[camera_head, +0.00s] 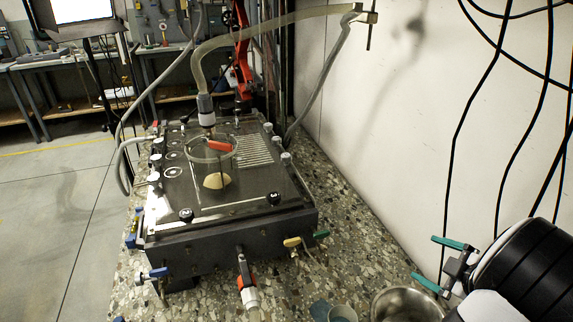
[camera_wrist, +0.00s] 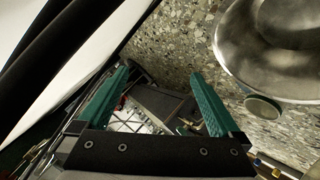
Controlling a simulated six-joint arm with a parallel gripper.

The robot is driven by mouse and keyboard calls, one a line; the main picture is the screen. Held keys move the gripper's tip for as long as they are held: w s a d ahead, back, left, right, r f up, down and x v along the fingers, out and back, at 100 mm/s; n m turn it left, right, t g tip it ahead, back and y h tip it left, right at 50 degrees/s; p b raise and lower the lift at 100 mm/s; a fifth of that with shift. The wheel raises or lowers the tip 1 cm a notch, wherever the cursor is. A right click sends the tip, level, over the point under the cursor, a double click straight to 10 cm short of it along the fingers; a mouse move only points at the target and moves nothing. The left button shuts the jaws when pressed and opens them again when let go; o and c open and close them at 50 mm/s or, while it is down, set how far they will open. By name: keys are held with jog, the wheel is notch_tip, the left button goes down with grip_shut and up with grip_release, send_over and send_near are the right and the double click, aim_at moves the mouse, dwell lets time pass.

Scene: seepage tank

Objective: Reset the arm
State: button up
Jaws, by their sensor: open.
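My gripper (camera_head: 440,262) is at the lower right in the head view, with two teal fingers spread apart and nothing between them. In the wrist view my gripper (camera_wrist: 160,95) also shows open, with its teal fingers over a speckled counter. It is well to the right of the seepage tank (camera_head: 180,245), a dark box with a clear top standing on the counter. The far end of the tank shows small in the wrist view between and below the fingers.
A metal bowl (camera_head: 407,304) stands on the speckled counter (camera_head: 345,215) near my gripper, with a small cup (camera_head: 342,314) beside it. The bowl also shows in the wrist view (camera_wrist: 235,45). Hoses arch above the tank. A white wall (camera_head: 400,120) with hanging black cables bounds the right side.

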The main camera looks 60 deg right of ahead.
jog(key=w+r+g, duration=0.1)
jog(key=w+r, duration=0.3)
jog(key=w, duration=0.8)
jog(key=w+r+g, duration=0.1)
jog(key=w+r, duration=0.2)
jog(key=w, duration=0.9)
jog(key=w+a+y, duration=0.1)
jog(key=w+a, duration=0.2)
jog(key=a, duration=0.4)
jog(key=w+a+m+g, duration=0.1)
jog(key=w+a, duration=0.2)
jog(key=a, duration=0.4)
jog(key=w+a+g+y, duration=0.1)
jog(key=w+a, duration=0.2)
jog(key=a, duration=0.4)
jog(key=shift+w+f+m+y, duration=0.3)
jog(key=shift+f, duration=0.05)
jog(key=s+a+f+m+g+y, duration=0.1)
jog(key=s+a+y, duration=0.3)
jog(key=a, duration=0.9)
jog(key=s+a+m+g+y, duration=0.2)
jog(key=s+a, duration=0.4)
jog(key=a, duration=0.8)
jog(key=shift+f+m+y, duration=0.35)
jog(key=shift+m+y, duration=0.15)
jog(key=shift+y, duration=0.4)
